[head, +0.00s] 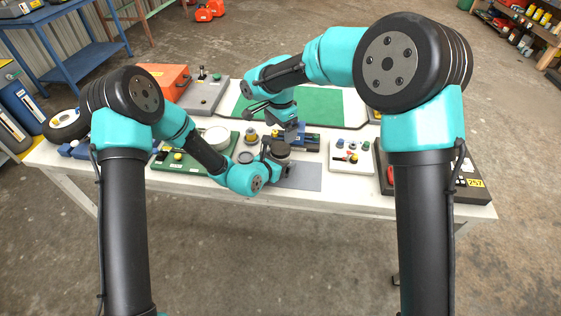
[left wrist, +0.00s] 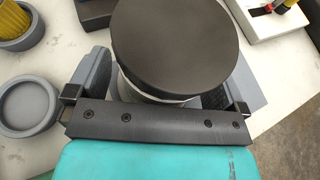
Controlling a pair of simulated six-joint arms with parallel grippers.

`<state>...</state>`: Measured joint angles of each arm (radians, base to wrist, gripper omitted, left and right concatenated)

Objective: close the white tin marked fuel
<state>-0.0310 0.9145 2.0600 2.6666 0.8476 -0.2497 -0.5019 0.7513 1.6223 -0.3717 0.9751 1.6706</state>
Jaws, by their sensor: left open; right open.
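In the left wrist view a wide dark round lid (left wrist: 175,42) sits over a white tin (left wrist: 150,88); only a strip of the tin's wall shows below the lid. I cannot tell whether the lid is fully seated, and no fuel marking is visible. In the head view the dark lid (head: 279,149) shows near the grey mat (head: 303,176). My left gripper (left wrist: 168,75) is open, with one finger on each side of the tin. It also shows in the head view (head: 275,166). My right gripper (head: 292,133) is open above the table, just behind the tin.
A shallow grey round dish (left wrist: 25,105) and a yellow ribbed part in a grey cup (left wrist: 20,28) stand left of the tin. A white box with coloured knobs (head: 351,157) is to the right. The grey mat's right part is clear.

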